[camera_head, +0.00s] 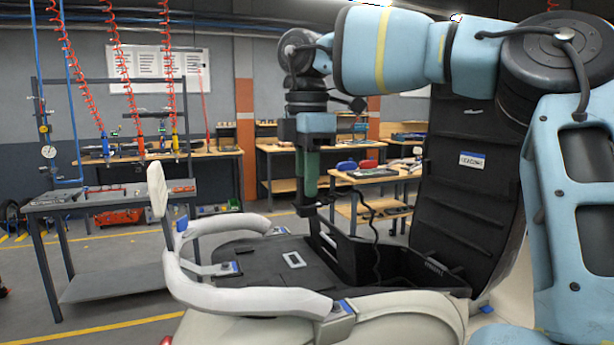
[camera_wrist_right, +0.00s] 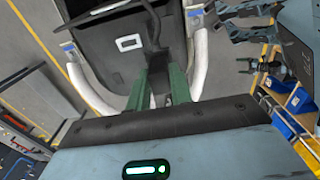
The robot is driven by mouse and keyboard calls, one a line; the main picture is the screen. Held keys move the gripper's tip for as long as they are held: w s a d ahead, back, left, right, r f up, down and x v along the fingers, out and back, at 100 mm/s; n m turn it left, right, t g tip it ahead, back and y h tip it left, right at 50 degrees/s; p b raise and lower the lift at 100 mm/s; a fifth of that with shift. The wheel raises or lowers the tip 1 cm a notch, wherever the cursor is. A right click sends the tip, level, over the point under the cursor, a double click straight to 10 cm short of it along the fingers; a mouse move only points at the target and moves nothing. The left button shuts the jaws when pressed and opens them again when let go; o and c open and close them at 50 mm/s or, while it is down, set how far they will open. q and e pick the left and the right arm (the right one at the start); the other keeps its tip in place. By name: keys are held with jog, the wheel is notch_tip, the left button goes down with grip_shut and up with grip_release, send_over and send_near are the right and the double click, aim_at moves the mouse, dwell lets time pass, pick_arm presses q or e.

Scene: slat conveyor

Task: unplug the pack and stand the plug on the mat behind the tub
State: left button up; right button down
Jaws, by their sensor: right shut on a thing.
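My right gripper (camera_head: 309,192) has green fingers pointing down, shut on a dark plug (camera_head: 305,209). It holds the plug above the scooter's rear. A black cable (camera_head: 375,232) runs from near the gripper down to the black tub (camera_head: 428,272) under the raised seat. The flat black surface with a white-framed label (camera_head: 262,262), left of the tub in the head view, may be the mat. I cannot make out the pack inside the tub. My left gripper is out of view.
The raised black seat underside (camera_head: 465,190) stands close right of the tub. White grab rails (camera_head: 235,300) curve around the flat black surface, with a white backrest pad (camera_head: 157,190) at the left. Workbenches (camera_head: 110,200) stand farther back.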

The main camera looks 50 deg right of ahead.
aim_at(307, 203)
notch_tip(307, 203, down, 4)
jog(key=shift+f+b, duration=0.1)
jog(key=shift+b, duration=0.5)
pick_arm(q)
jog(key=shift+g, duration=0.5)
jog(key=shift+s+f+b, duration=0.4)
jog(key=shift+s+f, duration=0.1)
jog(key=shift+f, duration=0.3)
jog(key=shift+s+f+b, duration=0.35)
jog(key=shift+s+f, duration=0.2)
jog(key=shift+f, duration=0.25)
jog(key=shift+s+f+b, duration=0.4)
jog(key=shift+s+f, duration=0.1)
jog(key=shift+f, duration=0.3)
pick_arm(e)
jog(key=shift+f, duration=2.9)
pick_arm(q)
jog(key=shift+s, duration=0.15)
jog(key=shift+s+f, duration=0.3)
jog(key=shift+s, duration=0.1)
pick_arm(e)
jog(key=shift+f, duration=0.25)
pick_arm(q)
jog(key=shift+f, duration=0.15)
pick_arm(e)
jog(key=shift+f, duration=0.3)
